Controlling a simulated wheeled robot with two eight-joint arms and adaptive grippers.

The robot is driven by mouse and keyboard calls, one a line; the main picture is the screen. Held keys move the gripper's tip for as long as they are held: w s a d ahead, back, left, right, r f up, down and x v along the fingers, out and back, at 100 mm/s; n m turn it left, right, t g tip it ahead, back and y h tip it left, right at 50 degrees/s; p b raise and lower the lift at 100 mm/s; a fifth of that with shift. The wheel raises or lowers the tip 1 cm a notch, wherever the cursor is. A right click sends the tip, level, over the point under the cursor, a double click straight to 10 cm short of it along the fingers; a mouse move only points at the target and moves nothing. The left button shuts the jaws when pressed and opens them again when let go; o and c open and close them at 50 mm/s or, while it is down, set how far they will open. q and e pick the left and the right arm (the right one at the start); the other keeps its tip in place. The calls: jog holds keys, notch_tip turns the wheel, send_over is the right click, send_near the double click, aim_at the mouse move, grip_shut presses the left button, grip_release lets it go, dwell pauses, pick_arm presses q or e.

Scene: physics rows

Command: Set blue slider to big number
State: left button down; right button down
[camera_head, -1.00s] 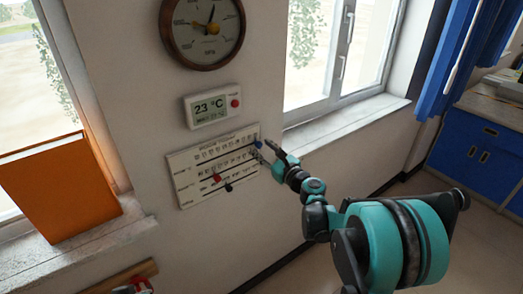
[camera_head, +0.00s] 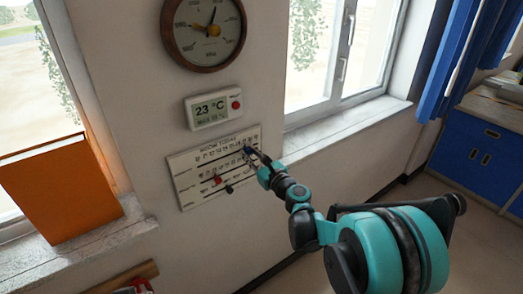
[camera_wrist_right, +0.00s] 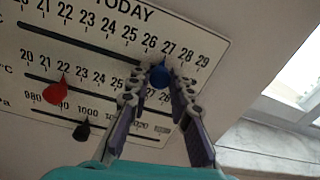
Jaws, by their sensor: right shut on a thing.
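A white board (camera_head: 185,192) with number scales is mounted on the wall. The blue slider (camera_wrist_right: 160,76) is on its top scale, just under and between 26 and 27 in the right wrist view; it is small in the head view (camera_head: 248,150). My right gripper (camera_wrist_right: 158,88) is shut on the blue slider, with one finger on each side of it. It also shows in the head view (camera_head: 257,157). The red slider (camera_wrist_right: 56,93) is on the middle scale near 22. My left gripper is not in view.
A thermometer display (camera_head: 211,107) reading 23 °C and a round gauge (camera_head: 203,30) hang above the board. An orange box-like object (camera_head: 60,190) stands on the left window sill. A right window sill (camera_head: 350,122) juts out beside the board.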

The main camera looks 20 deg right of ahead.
aim_at(220, 158)
jog(key=s+a, duration=0.1)
jog(key=a, duration=0.2)
jog(key=s+a, duration=0.1)
jog(key=a, duration=0.2)
jog(key=s+a, duration=0.1)
jog(key=a, duration=0.2)
jog(key=shift+s+a, duration=0.1)
jog(key=shift+s, duration=0.05)
jog(key=c, duration=1.3)
grip_release()
jog(key=shift+c, duration=0.2)
jog(key=v, duration=1.2)
